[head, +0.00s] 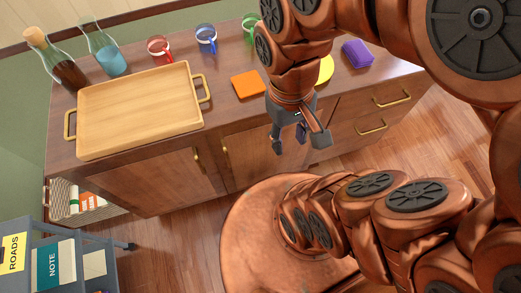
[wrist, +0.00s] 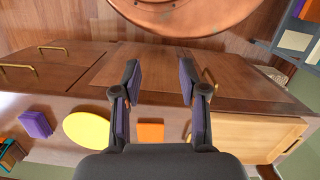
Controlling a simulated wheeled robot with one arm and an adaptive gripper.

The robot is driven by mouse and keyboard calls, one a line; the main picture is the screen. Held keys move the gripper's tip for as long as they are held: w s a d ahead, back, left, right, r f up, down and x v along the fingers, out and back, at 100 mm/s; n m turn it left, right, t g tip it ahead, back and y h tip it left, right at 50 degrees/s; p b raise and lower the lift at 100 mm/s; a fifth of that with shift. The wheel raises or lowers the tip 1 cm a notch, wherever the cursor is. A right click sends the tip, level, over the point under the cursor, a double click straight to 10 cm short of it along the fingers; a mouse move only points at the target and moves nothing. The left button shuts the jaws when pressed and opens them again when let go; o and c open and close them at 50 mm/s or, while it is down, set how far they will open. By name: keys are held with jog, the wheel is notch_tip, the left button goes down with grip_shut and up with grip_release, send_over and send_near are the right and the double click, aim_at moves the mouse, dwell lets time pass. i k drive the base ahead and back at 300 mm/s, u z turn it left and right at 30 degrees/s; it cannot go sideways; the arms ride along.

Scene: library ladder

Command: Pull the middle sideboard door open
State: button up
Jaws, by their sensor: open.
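The brown wooden sideboard (head: 110,178) has a middle door (head: 252,162) between a left door (head: 165,182) and the drawers at the right. A brass handle (head: 225,151) stands at the middle door's left edge. The door also shows in the wrist view (wrist: 140,62), with a brass handle (wrist: 209,76) partly behind the right finger. The doors look closed. My gripper (head: 299,138) is open and empty, in front of the middle door's right part, to the right of its handle. In the wrist view its fingers (wrist: 160,78) point towards the door front. My gripper hides part of the door.
On the sideboard top are a wooden tray (head: 140,108), bottles, mugs, an orange square (head: 248,85), a yellow disc (head: 325,69) and a purple cloth (head: 357,53). Drawer handles (head: 392,98) project at the right. A grey cart (head: 70,262) stands lower left. Floor shows before the doors.

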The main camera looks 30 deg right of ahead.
aim_at(243, 155)
jog(key=u, duration=0.15)
jog(key=k, duration=0.4)
jog(key=z, duration=2.05)
jog(key=k, duration=0.8)
jog(key=u, duration=1.65)
